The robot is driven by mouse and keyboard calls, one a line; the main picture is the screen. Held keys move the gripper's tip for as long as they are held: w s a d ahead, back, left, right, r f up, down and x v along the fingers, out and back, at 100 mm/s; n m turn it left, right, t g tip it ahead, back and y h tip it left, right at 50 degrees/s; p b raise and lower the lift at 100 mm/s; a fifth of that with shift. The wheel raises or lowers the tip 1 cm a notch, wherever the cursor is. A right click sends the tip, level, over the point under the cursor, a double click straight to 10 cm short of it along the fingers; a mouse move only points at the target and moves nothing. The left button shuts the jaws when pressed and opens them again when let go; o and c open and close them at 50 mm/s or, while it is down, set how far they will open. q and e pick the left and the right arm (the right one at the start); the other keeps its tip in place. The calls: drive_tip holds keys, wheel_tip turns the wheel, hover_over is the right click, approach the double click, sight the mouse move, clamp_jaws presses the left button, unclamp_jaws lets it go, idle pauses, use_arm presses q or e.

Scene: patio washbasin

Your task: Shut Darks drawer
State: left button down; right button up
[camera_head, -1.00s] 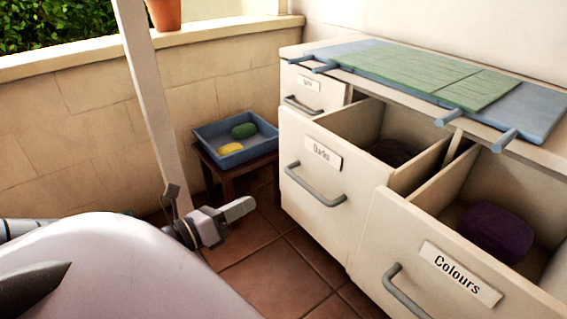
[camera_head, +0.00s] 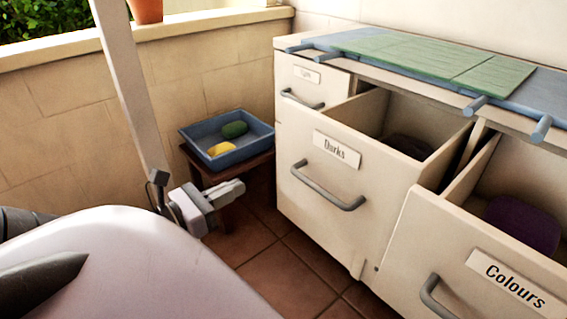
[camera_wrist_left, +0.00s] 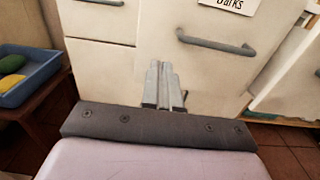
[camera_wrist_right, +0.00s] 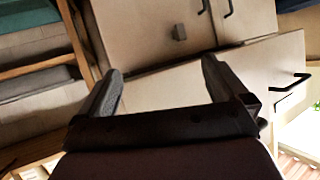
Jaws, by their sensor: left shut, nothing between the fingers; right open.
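The Darks drawer (camera_head: 345,195) is pulled out of the white cabinet, with a dark bundle (camera_head: 408,146) inside. Its label and grey bar handle (camera_head: 328,186) face me, and the handle also shows in the left wrist view (camera_wrist_left: 215,45). My left gripper (camera_head: 230,190) is shut and empty, left of the Darks front and apart from it in the head view. In the left wrist view its fingertips (camera_wrist_left: 163,68) point toward the cabinet front, below and left of the handle. My right gripper (camera_wrist_right: 160,78) is open and empty in its wrist view, with pale cabinet fronts beyond it.
The Colours drawer (camera_head: 455,235) beside it is also open and holds a purple bundle (camera_head: 522,224). A small drawer (camera_head: 310,84) at the left is shut. A blue tray (camera_head: 262,128) with yellow and green items stands on a low stool. Tiled floor (camera_head: 285,270) lies clear before the cabinet.

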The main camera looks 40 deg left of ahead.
use_arm(q)
approach(294, 158)
drive_tip(key=w, duration=0.5)
drive_tip(key=shift+w+d, duration=0.15)
drive_tip(key=shift+w, duration=0.05)
drive_tip(key=shift+w+d, duration=0.1)
drive_tip(key=shift+w, duration=0.6)
use_arm(e)
drive_tip(key=shift+a, duration=0.1)
use_arm(q)
drive_tip(key=shift+w, duration=0.1)
